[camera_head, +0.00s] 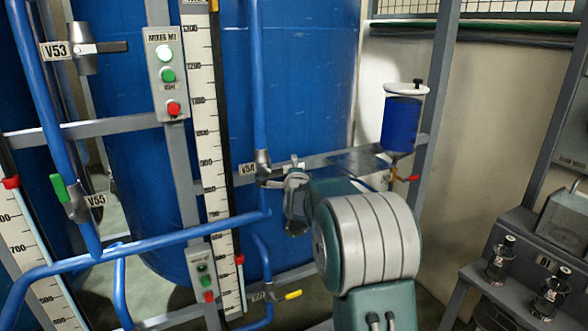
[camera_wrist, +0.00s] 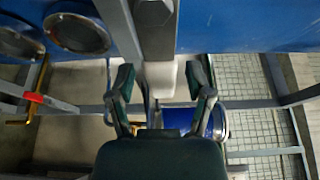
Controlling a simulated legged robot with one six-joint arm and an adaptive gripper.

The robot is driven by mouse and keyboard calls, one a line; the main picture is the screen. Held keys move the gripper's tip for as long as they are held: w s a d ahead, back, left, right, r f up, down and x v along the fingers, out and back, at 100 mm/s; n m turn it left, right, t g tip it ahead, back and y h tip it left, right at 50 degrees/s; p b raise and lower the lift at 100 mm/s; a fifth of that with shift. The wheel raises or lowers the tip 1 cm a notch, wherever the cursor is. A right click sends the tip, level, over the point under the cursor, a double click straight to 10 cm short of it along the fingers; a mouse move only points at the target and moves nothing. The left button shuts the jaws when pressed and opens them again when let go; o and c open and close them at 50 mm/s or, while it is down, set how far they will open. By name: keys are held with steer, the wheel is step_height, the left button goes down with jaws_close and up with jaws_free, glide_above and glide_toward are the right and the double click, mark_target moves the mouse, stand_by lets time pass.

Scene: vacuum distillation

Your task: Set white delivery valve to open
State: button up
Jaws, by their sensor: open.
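A grey-bodied valve labelled V54 (camera_head: 262,168) sits on the vertical blue pipe at the centre of the head view. A pale lever-like piece reaches right from it towards my arm's end; I cannot tell surely whether it is the white handle. My gripper shows in the wrist view (camera_wrist: 162,92) with its two dark green fingers spread apart. A white piece (camera_wrist: 160,78) shows between and beyond the fingers; contact is not visible. In the head view my arm hides most of the fingers.
Valve V53 (camera_head: 88,50) has a black handle and valve V55 (camera_head: 75,198) a green one. A yellow handle (camera_head: 292,294) sits low. A blue-filled vessel (camera_head: 401,123) with a red handle (camera_head: 407,178) hangs right. Grey frame bars surround my arm.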

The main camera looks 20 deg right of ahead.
jaws_close()
